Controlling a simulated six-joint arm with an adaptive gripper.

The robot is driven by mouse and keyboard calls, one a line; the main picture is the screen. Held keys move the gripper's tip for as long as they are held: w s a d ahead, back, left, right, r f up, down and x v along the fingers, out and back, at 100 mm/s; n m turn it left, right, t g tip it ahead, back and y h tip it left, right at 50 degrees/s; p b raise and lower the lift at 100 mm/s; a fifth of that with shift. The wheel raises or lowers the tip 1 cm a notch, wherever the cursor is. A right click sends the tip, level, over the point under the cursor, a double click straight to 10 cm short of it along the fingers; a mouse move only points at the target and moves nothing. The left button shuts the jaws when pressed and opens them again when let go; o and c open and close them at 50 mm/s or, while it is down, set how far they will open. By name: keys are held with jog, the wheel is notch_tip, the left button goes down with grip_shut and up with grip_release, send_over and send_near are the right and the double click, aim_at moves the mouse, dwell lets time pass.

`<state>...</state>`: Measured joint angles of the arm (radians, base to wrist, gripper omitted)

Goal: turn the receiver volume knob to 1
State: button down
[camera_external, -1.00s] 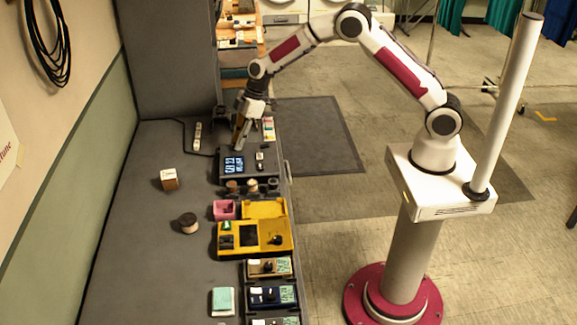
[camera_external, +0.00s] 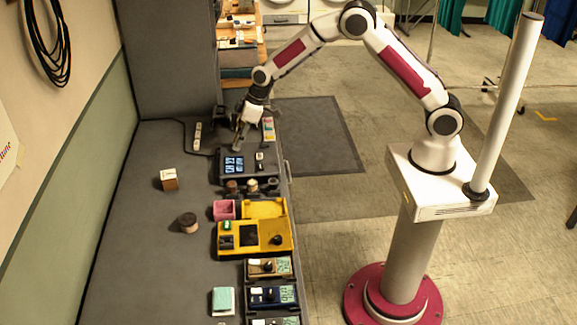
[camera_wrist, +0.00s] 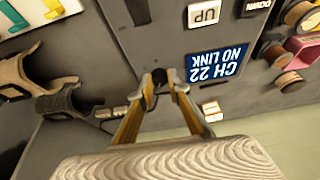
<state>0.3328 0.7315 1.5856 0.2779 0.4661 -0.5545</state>
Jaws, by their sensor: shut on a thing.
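The receiver (camera_external: 250,176) is a dark box at the back of the bench, with a blue screen (camera_external: 233,164) that reads CH 22 NO LINK. The screen (camera_wrist: 217,62) appears upside down in the wrist view, beside a white UP button (camera_wrist: 204,14). My gripper (camera_external: 239,146) reaches down at the receiver's far left end. In the wrist view my gripper (camera_wrist: 163,80) has its fingertips close together around a small dark part, seemingly the volume knob. The fingers mostly hide it, and no pointer or scale mark is readable.
Wooden spools (camera_wrist: 290,81) and a pink box (camera_external: 224,210) stand on the near side of the receiver. A yellow case (camera_external: 254,239) lies nearer still. A power strip (camera_external: 197,136) lies left of my gripper. The left part of the bench is mostly clear.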

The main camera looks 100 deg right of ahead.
jog(key=shift+a+m+h, duration=0.1)
jog(key=shift+m+h, duration=0.3)
jog(key=shift+m, duration=0.6)
jog(key=shift+a+m+g+h, duration=0.1)
jog(key=shift+m+g+h, duration=0.3)
jog(key=shift+m, duration=0.9)
jog(key=c, duration=1.9)
grip_release()
jog(key=v, duration=1.2)
jog(key=shift+s, duration=0.15)
